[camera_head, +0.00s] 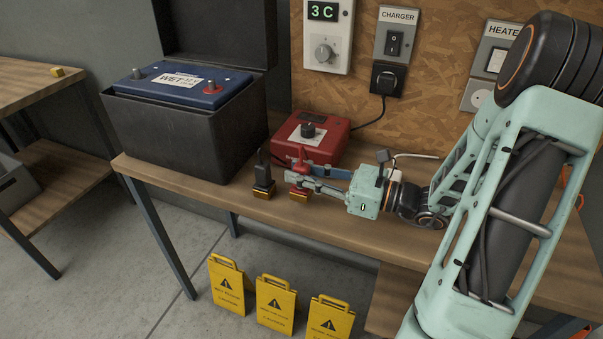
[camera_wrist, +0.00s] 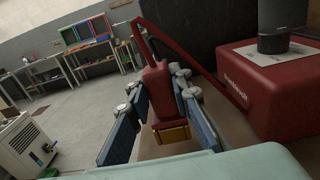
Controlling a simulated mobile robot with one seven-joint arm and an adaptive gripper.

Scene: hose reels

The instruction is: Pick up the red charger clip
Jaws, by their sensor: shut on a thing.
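The red charger clip (camera_head: 299,169) stands on the wooden bench, with a brass-coloured lower end. It shows upright between my fingers in the wrist view (camera_wrist: 156,88), with a red cable rising from its top. My gripper (camera_head: 301,180) is shut on it from the right side. In the wrist view, my blue-padded fingers (camera_wrist: 160,112) lie on both sides of the clip. A black clip (camera_head: 263,174) with a brass-coloured end stands just left of it. The red charger box (camera_head: 322,132) with a black knob sits close behind, and shows at right in the wrist view (camera_wrist: 262,98).
An open black case (camera_head: 180,133) holds a blue battery (camera_head: 180,84) at the bench's left. Yellow warning signs (camera_head: 275,305) stand on the floor in front. A wall panel carries a charger switch (camera_head: 395,42) and a black plug (camera_head: 386,80). The bench's front strip (camera_head: 225,196) is bare.

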